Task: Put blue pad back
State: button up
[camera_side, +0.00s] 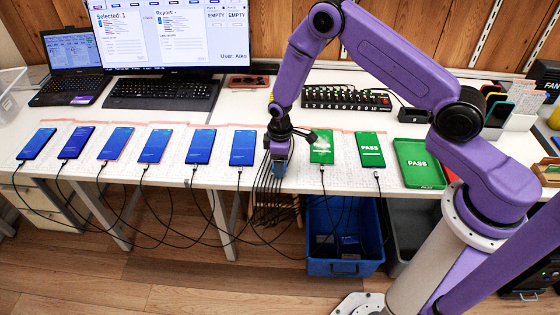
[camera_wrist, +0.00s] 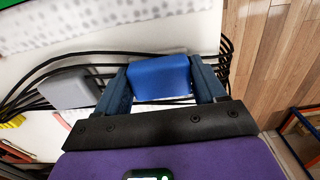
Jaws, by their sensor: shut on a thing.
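The blue pad (camera_wrist: 161,80) is a small, smooth blue block with a paler top edge in the wrist view. My gripper (camera_wrist: 159,70) is shut on it, one finger on each side. In the side view my gripper (camera_side: 279,158) points down at the front edge of the table, between a blue-screen phone and a green PASS phone. The pad is too small there to tell from the fingers. A grey block (camera_wrist: 70,88) lies to the left of the pad in the wrist view, on or beside black cables.
Black cables (camera_side: 268,208) hang over the front edge below my gripper. Blue-screen phones (camera_side: 243,148) lie to the left, green PASS phones (camera_side: 369,150) to the right. A green tray (camera_side: 420,184) is farther right. A blue bin (camera_side: 345,267) stands on the floor below.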

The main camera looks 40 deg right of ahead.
jog(key=shift+f, duration=0.1)
jog(key=o, duration=1)
notch_tip(320, 180, up, 12)
jog(key=shift+r, duration=0.2)
jog(key=s+a+r+n, duration=0.1)
jog(key=s+r, duration=0.6)
jog(key=s, duration=0.4)
jog(key=s+a+r+n, duration=0.1)
jog(key=s+r, duration=0.7)
jog(key=s, duration=0.4)
jog(key=s+d+r+n, duration=0.1)
jog(key=s+d, duration=0.4)
jog(key=s, duration=0.5)
jog(key=shift+r+n, duration=0.3)
jog(key=shift+d, duration=0.1)
